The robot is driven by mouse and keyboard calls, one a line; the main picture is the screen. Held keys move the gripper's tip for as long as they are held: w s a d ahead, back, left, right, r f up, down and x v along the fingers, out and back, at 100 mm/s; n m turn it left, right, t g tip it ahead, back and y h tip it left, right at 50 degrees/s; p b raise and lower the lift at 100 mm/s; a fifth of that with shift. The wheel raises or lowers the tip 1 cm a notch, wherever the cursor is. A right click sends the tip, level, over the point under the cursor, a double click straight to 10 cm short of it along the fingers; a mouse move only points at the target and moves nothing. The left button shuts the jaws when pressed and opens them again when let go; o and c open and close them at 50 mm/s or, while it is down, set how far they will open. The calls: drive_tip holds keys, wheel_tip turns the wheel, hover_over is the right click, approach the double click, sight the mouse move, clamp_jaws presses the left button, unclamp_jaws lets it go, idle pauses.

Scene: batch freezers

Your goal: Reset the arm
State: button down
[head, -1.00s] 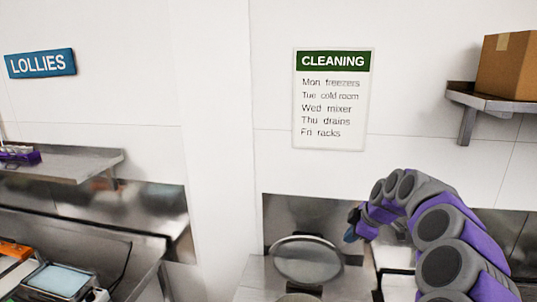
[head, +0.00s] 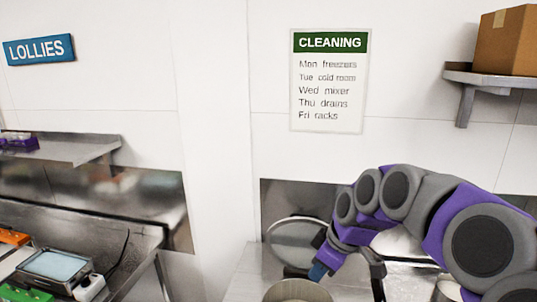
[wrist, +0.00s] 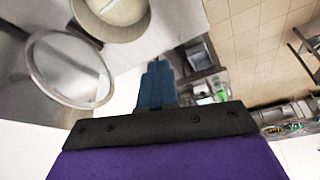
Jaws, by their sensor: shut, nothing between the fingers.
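My purple and grey arm reaches in from the right in the head view. My gripper (head: 318,271) points down and left over the steel top of a machine, close to a round open steel vessel (head: 298,291). In the wrist view the blue fingers of my gripper (wrist: 157,68) are together with nothing between them. A round steel lid (head: 295,241) stands raised behind the gripper. The lid (wrist: 70,68) also shows at the left of the wrist view, with the open vessel (wrist: 112,14) above it.
A cardboard box (head: 507,40) sits on a wall shelf (head: 490,78) at the upper right. A steel bench at the left holds a scale (head: 58,268). A cleaning sign (head: 328,82) hangs on the wall. Tiled floor (wrist: 255,45) shows in the wrist view.

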drive_tip(key=s+a+f+m+g+h+b, duration=0.1)
drive_tip(key=s+a+f+m+b, duration=0.1)
drive_tip(key=s+f, duration=0.5)
drive_tip(key=s+a+f+m+g+h+b, duration=0.1)
drive_tip(key=s+a+f+m+b, duration=0.15)
drive_tip(key=s, duration=0.75)
drive_tip(key=s+d+f+m+g+h+b, duration=0.1)
drive_tip(key=s+d+f+m+b, duration=0.1)
drive_tip(key=s, duration=0.5)
drive_tip(key=s+d+f+m+g+b, duration=0.1)
drive_tip(key=s+d+f+m+b, duration=0.1)
drive_tip(key=s+f+m, duration=0.3)
drive_tip(key=s+f, duration=0.2)
drive_tip(key=s, duration=0.1)
drive_tip(key=shift+s+d+h, duration=0.15)
drive_tip(key=shift+d+h, duration=0.25)
drive_tip(key=shift+d+f, duration=0.1)
